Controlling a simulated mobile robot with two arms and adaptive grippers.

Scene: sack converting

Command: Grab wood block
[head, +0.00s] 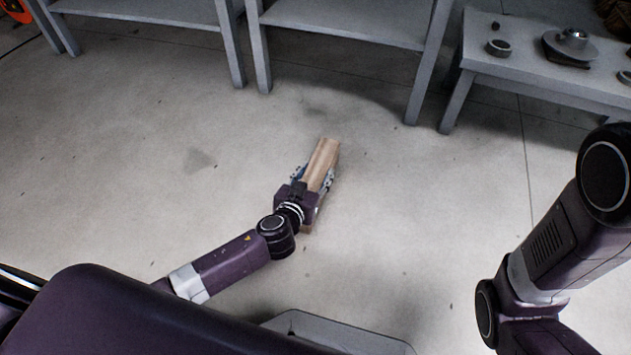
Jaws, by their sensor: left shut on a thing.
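The wood block (324,157) is a long, light brown piece, seen in the middle of the head view over the grey floor. My left gripper (313,178) is shut on the block, with one finger on each of its long sides. The gripper's body covers part of the block's near half, and a small bit of its near end shows below the wrist. I cannot tell whether the block touches the floor. My right arm shows at the right edge, but its gripper is out of view.
Grey benches (345,25) stand along the back. A lower grey table (540,85) at the back right holds a round metal part (572,40) and small rings. The concrete floor (130,150) around the block is clear.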

